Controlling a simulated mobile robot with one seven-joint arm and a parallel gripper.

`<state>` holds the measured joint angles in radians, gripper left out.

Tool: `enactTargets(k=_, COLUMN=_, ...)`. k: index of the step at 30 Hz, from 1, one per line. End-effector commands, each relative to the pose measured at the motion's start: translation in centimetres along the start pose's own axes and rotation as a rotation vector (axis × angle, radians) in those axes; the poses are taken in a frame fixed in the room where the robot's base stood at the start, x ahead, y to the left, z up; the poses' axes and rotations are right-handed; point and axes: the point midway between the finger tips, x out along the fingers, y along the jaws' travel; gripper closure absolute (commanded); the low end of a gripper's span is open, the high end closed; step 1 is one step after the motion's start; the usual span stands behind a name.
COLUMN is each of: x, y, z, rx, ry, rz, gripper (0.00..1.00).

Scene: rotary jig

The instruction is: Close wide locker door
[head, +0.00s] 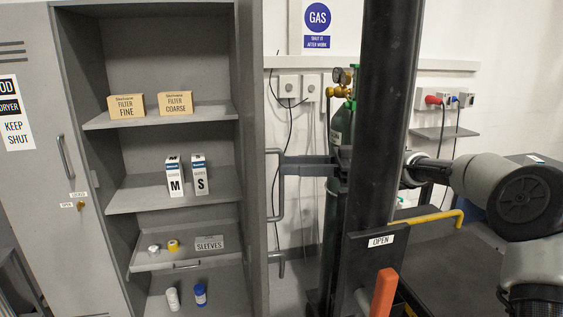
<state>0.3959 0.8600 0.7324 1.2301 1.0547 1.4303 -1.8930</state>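The wide locker (178,60) stands open at the left, with its shelves in plain view. Its open door (253,180) is seen nearly edge-on at the right side of the opening. A long bar handle (283,205) stands out from the door's right face. My arm comes in from the right and passes behind a dark upright post. My gripper (286,163) shows left of the post, its grey fingers pointing left and reaching the upper part of the handle. I cannot tell whether the fingers touch or grip the bar. The post hides the gripper's wrist.
The shelves hold filter boxes (175,103), glove boxes (198,175), tape rolls and small bottles (200,294). A shut narrow locker door (35,190) is at left. A green gas cylinder (342,124) stands behind the dark post (385,100). An orange lever (384,293) is in front.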

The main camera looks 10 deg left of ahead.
Motion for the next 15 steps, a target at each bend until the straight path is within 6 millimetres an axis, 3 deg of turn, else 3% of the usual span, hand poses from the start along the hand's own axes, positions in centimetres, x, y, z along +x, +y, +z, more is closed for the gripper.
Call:
enactTargets(k=6, x=2.5, y=0.0, z=0.0, rx=0.001, ry=0.0, rz=-0.002, gripper=0.7)
enactTargets(k=15, x=2.9, y=0.0, z=0.0, rx=0.0, ry=0.0, rz=0.001, gripper=0.7)
